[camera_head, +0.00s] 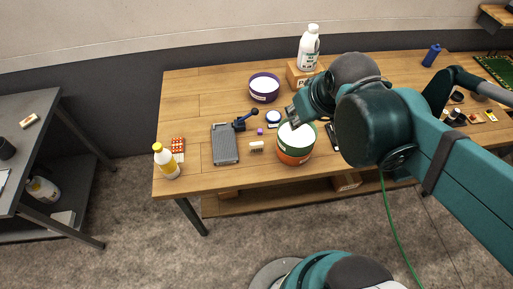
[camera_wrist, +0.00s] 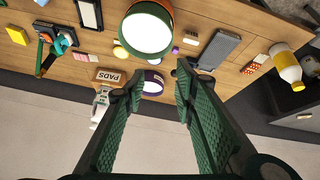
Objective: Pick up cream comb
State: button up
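The cream comb (camera_head: 257,146) is a small pale block with short teeth. It lies on the wooden table just left of the green and orange tub, with the grey ribbed board further left. In the wrist view the comb (camera_wrist: 190,41) is small, at the top, beside the tub's rim. My gripper (camera_wrist: 158,84) is open, with its two green padded fingers apart and nothing between them. In the head view my gripper (camera_head: 294,116) hangs above the table near the tub, to the right of and behind the comb; its fingers are largely hidden there.
The tub (camera_head: 295,156) with white contents stands close to the comb. The grey board (camera_head: 225,144), a blue-handled tool (camera_head: 243,121), a small purple block (camera_head: 260,132) and a yellow bottle (camera_head: 166,163) are nearby. A purple tub (camera_head: 264,92) stands behind. Bare wood lies in front of the comb.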

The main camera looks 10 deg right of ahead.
jog(key=w+a+f+n+g, duration=0.3)
jog(key=w+a+f+n, duration=0.2)
jog(key=w+f+n, duration=0.3)
jog(key=n+g, duration=0.3)
jog(key=n, duration=0.4)
send_over(257, 143)
notch_tip(257, 143, down, 12)
jog(key=shift+f, duration=0.15)
jog(key=shift+w+a+f, duration=0.15)
jog(key=shift+f, duration=0.45)
jog(key=shift+f, duration=0.1)
jog(key=shift+f+b, duration=0.3)
jog(key=shift+f, duration=0.9)
jog(key=shift+f, duration=0.1)
jog(key=shift+f, duration=2.5)
jog(key=shift+c, duration=0.5)
grip_shut()
